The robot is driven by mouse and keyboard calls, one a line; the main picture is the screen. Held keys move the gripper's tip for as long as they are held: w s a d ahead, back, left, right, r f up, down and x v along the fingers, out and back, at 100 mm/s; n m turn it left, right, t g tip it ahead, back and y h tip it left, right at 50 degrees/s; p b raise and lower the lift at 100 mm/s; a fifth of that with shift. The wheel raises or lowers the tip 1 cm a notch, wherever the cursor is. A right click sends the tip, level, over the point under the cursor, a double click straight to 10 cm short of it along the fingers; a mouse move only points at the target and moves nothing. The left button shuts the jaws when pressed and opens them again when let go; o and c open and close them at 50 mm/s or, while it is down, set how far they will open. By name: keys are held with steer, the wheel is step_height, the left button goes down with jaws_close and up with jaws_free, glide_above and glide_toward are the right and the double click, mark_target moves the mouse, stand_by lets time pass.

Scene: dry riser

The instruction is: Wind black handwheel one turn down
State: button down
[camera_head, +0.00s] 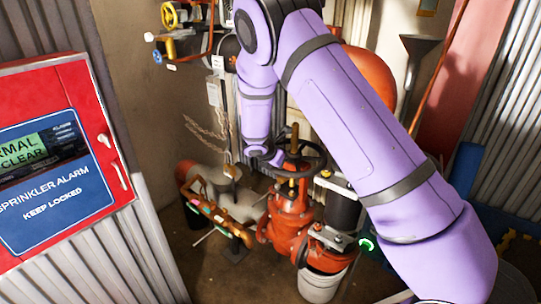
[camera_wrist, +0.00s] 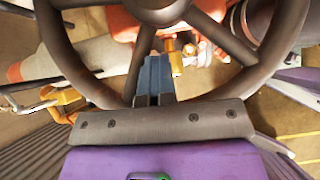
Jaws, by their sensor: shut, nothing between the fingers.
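The black handwheel (camera_head: 322,160) sits on top of a red valve (camera_head: 290,215) in the head view, with a brass stem (camera_head: 294,138) rising through its middle. In the wrist view the handwheel (camera_wrist: 66,62) fills the upper part, with thick spokes meeting a dark hub. My gripper (camera_wrist: 157,65) is shut and empty. Its blue-grey fingers show over the near rim, their tips in the gap between two spokes, close to the left one. I cannot tell whether they touch the wheel. In the head view my purple arm hides part of the wheel's surroundings, and the fingers are unclear.
A red sprinkler alarm cabinet (camera_head: 50,160) stands at the left. Brass pipework (camera_head: 222,212) lies left of the valve.

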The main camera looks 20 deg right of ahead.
steer(key=w+a, duration=0.2)
steer(key=w, duration=0.4)
steer(key=shift+a+f, duration=0.2)
steer(key=shift+f, duration=0.05)
steer(key=shift+s+r, duration=0.1)
step_height(320, 180, up, 5)
steer(key=shift+r, duration=0.15)
stand_by(0.3)
steer(key=shift+d, duration=0.15)
